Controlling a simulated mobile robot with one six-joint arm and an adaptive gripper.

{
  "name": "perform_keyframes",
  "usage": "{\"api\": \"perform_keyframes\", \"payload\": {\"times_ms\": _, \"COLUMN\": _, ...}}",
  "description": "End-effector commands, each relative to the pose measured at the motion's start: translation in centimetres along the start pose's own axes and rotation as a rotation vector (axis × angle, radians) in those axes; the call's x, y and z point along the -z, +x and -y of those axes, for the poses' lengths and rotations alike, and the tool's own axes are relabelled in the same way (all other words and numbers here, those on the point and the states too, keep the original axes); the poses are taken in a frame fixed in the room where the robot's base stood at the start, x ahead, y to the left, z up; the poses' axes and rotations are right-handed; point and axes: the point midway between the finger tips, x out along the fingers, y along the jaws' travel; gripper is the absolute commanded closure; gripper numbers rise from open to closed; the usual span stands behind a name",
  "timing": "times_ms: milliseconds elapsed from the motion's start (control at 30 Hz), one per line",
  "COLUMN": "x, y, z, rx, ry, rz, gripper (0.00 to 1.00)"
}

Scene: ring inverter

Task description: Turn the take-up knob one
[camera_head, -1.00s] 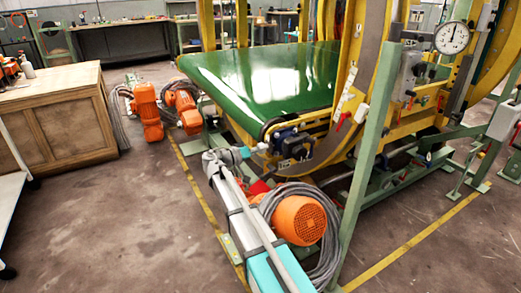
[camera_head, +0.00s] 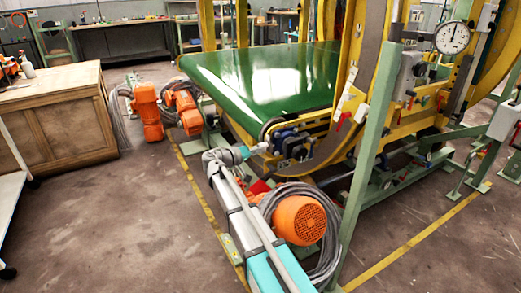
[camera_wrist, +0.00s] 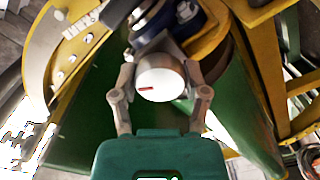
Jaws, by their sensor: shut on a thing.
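The take-up knob (camera_wrist: 160,84) is white and round, with a short red mark on its face. In the wrist view it sits between the two fingers of my gripper (camera_wrist: 160,72), which are shut on its sides. The red mark lies nearly level, left of the middle of the face. In the head view my gripper (camera_head: 262,148) reaches the dark blue and black unit (camera_head: 290,141) at the near corner of the green belt. The knob is too small there to make out its mark.
The green belt (camera_head: 262,78) and yellow frame (camera_head: 352,95) rise behind the unit. A green post (camera_head: 366,150) stands to the right. An orange motor (camera_head: 299,220) with coiled grey cable lies beside my arm.

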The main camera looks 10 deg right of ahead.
Motion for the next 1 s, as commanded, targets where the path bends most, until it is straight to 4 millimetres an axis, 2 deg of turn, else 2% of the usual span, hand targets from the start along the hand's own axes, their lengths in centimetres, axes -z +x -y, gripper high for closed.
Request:
{"api": "perform_keyframes", "payload": {"times_ms": 100, "x": 0.0, "y": 0.1, "z": 0.0, "rx": -0.002, "ry": 0.001, "rz": 0.0, "gripper": 0.89}}
{"api": "perform_keyframes", "payload": {"times_ms": 133, "x": 0.1, "y": 0.1, "z": 0.0, "rx": -0.002, "ry": 0.001, "rz": 0.0, "gripper": 0.39}}
{"api": "perform_keyframes", "payload": {"times_ms": 300, "x": 0.0, "y": 0.1, "z": 0.0, "rx": -0.001, "ry": 0.002, "rz": 0.0, "gripper": 0.08}}
{"api": "perform_keyframes", "payload": {"times_ms": 767, "x": 0.0, "y": 0.0, "z": 0.0, "rx": 0.0, "ry": 0.002, "rz": 0.0, "gripper": 0.06}}
{"api": "perform_keyframes", "payload": {"times_ms": 1000, "x": 0.0, "y": -1.2, "z": 0.0, "rx": 0.0, "ry": 0.002, "rz": -0.001, "gripper": 0.06}}
